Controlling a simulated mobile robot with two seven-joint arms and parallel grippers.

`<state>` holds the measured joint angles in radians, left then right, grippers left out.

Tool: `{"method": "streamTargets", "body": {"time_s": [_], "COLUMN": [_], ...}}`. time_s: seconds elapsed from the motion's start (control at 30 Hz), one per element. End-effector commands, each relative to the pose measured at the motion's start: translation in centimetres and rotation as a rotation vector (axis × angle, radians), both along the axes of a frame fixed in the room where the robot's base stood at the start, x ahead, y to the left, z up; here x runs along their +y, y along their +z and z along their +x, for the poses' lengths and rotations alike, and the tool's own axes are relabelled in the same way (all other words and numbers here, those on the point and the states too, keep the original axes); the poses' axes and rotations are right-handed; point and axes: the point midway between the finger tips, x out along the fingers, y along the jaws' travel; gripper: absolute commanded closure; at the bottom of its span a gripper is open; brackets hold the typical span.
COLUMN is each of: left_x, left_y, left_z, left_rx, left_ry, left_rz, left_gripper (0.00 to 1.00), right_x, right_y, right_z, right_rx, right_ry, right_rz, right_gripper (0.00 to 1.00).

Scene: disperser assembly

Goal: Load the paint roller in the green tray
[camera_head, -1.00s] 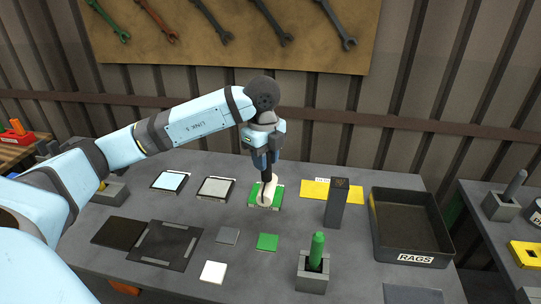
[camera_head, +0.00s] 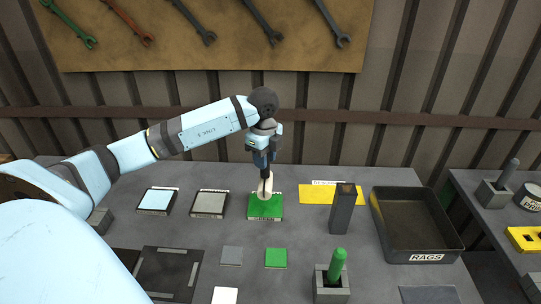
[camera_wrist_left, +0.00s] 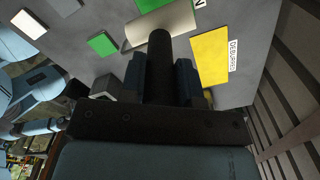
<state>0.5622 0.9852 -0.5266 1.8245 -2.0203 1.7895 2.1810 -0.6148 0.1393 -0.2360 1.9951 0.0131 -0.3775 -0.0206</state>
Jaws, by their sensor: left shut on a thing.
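The paint roller, with a cream roller (camera_head: 266,188) and a dark handle (camera_wrist_left: 160,62), is in my left gripper (camera_head: 264,168), which is shut on the handle. The green tray (camera_head: 265,209) lies flat on the grey table below. In the head view the roller overlaps the rear middle of the tray. In the left wrist view the cream roller (camera_wrist_left: 158,30) lies across the picture beside a green edge of the tray (camera_wrist_left: 150,4). I cannot tell whether the roller touches the tray. My right gripper is not in view.
A grey tray (camera_head: 210,204) and a pale blue one (camera_head: 157,201) lie to the left. A yellow mat (camera_head: 305,193), a dark upright block (camera_head: 343,212) and the black RAGS bin (camera_head: 452,239) are to the right. A green handle stands in a holder (camera_head: 331,290) in front.

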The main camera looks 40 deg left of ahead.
Motion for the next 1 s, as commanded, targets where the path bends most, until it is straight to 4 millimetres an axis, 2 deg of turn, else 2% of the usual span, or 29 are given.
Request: {"method": "streamTargets", "body": {"time_s": [0.37,0.73,1.0], "left_x": [0.5,0.5,0.5], "left_y": [-1.2,-4.9,-6.4], "left_z": [-0.1,-0.1,-0.1], "left_rx": [0.001,0.002,0.001], "left_ry": [0.014,0.013,0.013], "left_rz": [0.004,0.004,0.004], "left_gripper": [0.94,0.94,0.94], "right_x": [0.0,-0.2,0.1], "right_y": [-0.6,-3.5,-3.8], "right_z": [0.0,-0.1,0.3], "right_rx": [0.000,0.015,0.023], "right_ry": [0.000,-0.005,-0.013], "right_rz": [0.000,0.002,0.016], "right_gripper": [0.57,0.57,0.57]}}
